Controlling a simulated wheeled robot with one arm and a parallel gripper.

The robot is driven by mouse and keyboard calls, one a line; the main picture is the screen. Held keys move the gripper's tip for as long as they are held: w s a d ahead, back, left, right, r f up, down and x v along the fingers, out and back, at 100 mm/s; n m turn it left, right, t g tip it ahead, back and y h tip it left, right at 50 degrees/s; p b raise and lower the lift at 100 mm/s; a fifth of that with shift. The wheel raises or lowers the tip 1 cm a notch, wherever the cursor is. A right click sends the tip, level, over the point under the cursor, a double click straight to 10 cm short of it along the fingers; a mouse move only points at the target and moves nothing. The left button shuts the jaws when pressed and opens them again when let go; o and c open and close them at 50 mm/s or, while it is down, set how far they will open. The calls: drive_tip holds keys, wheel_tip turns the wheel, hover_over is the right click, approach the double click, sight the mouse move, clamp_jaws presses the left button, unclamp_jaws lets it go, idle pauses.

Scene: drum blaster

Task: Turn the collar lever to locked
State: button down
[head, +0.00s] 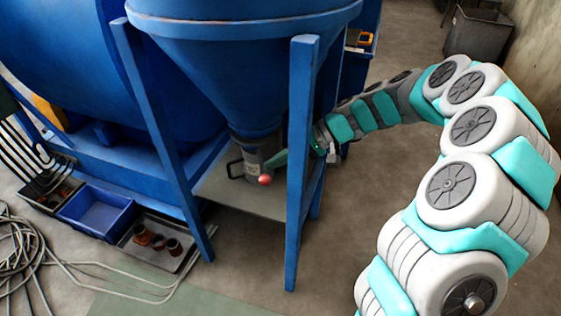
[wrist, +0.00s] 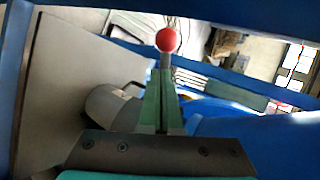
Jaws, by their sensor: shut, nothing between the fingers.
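The grey collar (head: 252,158) sits under the blue hopper cone, above a metal shelf. Its lever ends in a red ball knob (head: 265,180), which points toward the front of the collar in the head view. In the wrist view, the red knob (wrist: 166,40) shows just beyond my fingertips, with a short grey rod below it. My gripper (head: 276,160) reaches in from the right, behind the front blue leg. Its green fingers (wrist: 162,80) are shut together with nothing between them. They line up with the lever rod; I cannot tell whether they touch it. A grey cylinder (wrist: 112,108) lies left of the fingers.
A blue leg (head: 299,170) stands in front of my arm. The metal shelf (head: 240,198) lies below the collar. A blue bin (head: 97,211) and a tray (head: 160,255) with small brown parts are on the floor at left, near loose hoses (head: 25,255).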

drive_tip(key=shift+s+a+m+t+b, duration=0.15)
drive_tip(key=shift+s+a+m+t, duration=0.1)
drive_tip(key=shift+a+m+t, duration=0.4)
drive_tip(key=shift+s+a+m+t+b, duration=0.15)
drive_tip(key=shift+s+a+m+t, duration=0.1)
drive_tip(key=shift+a+m+t, duration=0.35)
